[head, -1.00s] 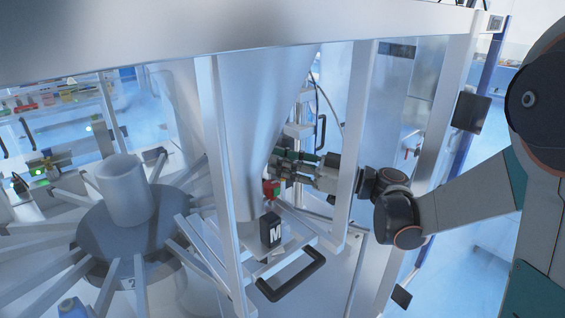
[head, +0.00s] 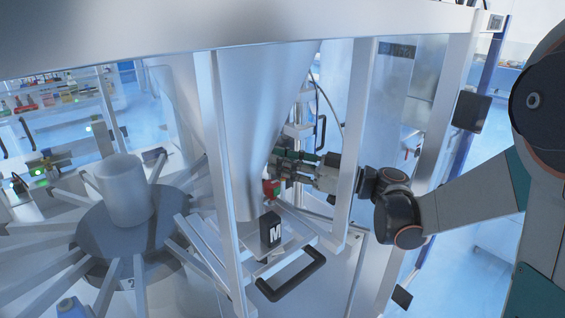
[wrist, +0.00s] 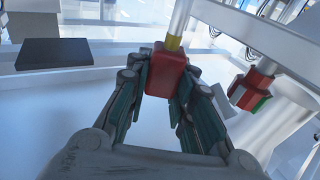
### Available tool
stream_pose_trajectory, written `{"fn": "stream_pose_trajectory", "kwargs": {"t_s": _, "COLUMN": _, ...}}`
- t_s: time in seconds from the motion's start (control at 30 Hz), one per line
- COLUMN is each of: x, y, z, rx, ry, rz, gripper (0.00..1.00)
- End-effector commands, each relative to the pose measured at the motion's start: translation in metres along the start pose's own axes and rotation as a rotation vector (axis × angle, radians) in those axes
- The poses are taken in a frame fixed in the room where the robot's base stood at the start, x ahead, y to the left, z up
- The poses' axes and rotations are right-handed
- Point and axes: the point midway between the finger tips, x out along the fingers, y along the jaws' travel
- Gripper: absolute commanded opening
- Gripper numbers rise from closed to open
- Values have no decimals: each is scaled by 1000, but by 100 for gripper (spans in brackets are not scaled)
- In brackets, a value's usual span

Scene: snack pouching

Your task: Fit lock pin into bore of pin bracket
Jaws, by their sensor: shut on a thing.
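My gripper (wrist: 168,82) is shut on a red block (wrist: 168,72), which I take to be the lock pin's grip. A yellow section (wrist: 173,43) shows at its far end, in line with a pale grey rod (wrist: 181,18); I cannot tell whether the rod is part of the pin or behind it. To the right, apart from it, is a red piece with a green and white face (wrist: 252,90), possibly the pin bracket; no bore is visible. In the head view, my gripper (head: 296,168) is right of the funnel, close to the red-green piece (head: 271,188); the held block is not distinguishable.
The steel funnel (head: 240,130) and upright frame posts (head: 350,155) stand close around my gripper. A dark flat panel (wrist: 52,53) shows at left in the wrist view.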

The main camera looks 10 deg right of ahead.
Motion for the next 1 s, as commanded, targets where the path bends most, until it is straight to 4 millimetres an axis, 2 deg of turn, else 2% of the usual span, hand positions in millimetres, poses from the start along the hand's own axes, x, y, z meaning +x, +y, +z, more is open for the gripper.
{"fn": "stream_pose_trajectory", "kwargs": {"t_s": 0.67, "x": 0, "y": 0, "z": 0, "rx": 0, "ry": 0, "rz": 0, "gripper": 0}}
{"fn": "stream_pose_trajectory", "kwargs": {"t_s": 1.0, "x": 0, "y": 0, "z": 7, "rx": 0, "ry": 0, "rz": 0, "gripper": 0}}
